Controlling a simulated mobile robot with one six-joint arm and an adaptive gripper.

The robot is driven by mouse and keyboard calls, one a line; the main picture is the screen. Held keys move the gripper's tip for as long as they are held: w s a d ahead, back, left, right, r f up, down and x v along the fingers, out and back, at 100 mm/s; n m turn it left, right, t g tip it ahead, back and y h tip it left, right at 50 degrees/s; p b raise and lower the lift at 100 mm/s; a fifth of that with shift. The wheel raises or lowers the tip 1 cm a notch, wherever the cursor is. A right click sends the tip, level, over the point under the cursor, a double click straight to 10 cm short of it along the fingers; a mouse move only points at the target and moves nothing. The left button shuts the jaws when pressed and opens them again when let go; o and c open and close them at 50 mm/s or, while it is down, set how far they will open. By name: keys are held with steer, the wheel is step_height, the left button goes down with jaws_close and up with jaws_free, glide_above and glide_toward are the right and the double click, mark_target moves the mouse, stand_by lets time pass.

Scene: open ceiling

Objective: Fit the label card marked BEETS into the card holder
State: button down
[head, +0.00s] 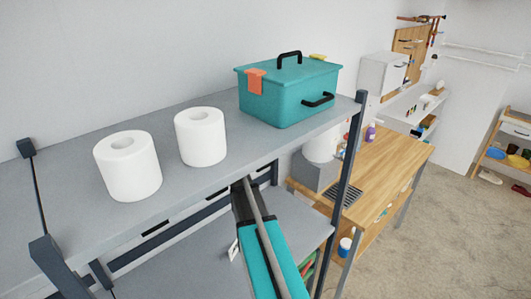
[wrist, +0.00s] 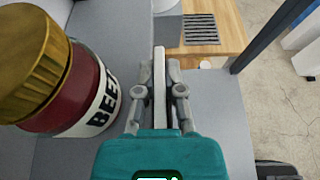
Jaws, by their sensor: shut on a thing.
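In the wrist view my gripper (wrist: 161,80) is shut on a thin pale card (wrist: 159,65), seen almost edge-on and upright between the fingers. Its printed face is turned away, so I cannot read a word on it. The card holder cannot be made out in either view. In the head view my gripper's fingers are hidden beyond the upper shelf's front edge. A small white piece with a dark mark (head: 233,250) shows beside my teal arm; I cannot tell what it is.
A jar (wrist: 95,85) with a gold lid and a label reading "BEE…" stands close left of my gripper. The upper shelf (head: 75,170) holds two white rolls (head: 128,165) and a teal box (head: 290,92). A dark post (head: 350,150) stands to the right.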

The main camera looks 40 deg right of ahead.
steer(key=shift+f+b, duration=0.65)
steer(key=shift+f, duration=0.1)
steer(key=c, duration=0.7)
jaws_free()
steer(key=shift+r, duration=0.1)
